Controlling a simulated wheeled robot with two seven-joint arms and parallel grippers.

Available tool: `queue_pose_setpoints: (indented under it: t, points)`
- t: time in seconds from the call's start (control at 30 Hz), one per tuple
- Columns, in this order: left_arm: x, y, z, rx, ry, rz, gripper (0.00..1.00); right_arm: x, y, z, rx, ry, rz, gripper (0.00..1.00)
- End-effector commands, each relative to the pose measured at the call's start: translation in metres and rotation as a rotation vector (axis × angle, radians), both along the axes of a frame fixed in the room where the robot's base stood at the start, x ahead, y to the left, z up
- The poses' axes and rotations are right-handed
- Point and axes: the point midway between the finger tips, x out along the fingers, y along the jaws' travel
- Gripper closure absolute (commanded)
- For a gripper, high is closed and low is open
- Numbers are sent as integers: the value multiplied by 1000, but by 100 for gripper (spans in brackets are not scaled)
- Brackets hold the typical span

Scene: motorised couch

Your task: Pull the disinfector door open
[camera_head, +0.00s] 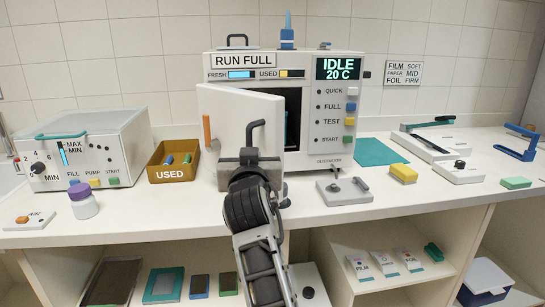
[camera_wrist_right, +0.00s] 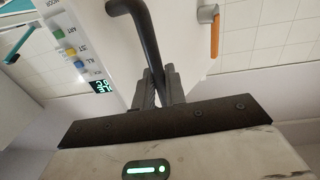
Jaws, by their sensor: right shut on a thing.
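The disinfector (camera_head: 340,105) is a white machine on the counter, its screen reading "IDLE 20 C". Its white door (camera_head: 232,105) stands partly open, swung out to the left, and a dark interior (camera_head: 293,105) shows to the right of it. A black bar handle (camera_head: 256,128) is on the door; it also shows in the right wrist view (camera_wrist_right: 138,25). My right gripper (camera_head: 249,153) is in front of the door, with its fingers (camera_wrist_right: 158,88) closed on the handle's end. The arm hides the door's lower part. My left gripper is in neither view.
An orange piece (camera_head: 207,132) sits at the door's left edge. A brown "USED" bin (camera_head: 172,173) and a white washer-like box (camera_head: 85,150) stand to the left. A grey plate with a lever (camera_head: 344,190) lies right of my arm. The shelf below holds several small boxes.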

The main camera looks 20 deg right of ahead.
Motion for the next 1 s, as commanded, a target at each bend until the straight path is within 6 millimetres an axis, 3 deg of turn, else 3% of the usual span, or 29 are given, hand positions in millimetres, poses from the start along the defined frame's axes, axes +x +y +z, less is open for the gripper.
queue_pose_setpoints:
  t: [0.03,0.2,0.57,0.6,0.63,1.0]
  points:
    - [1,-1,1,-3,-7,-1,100,1,10,1,-1,-4,14,100]
    - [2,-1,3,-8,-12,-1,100,2,22,2,-2,-5,25,100]
    - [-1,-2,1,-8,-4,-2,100,2,22,3,-2,-7,25,100]
    - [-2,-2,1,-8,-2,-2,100,2,22,3,-2,-7,24,79]
    - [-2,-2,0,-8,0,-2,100,2,22,3,-2,-7,24,71]
    - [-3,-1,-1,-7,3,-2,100,2,20,1,-1,-3,20,71]
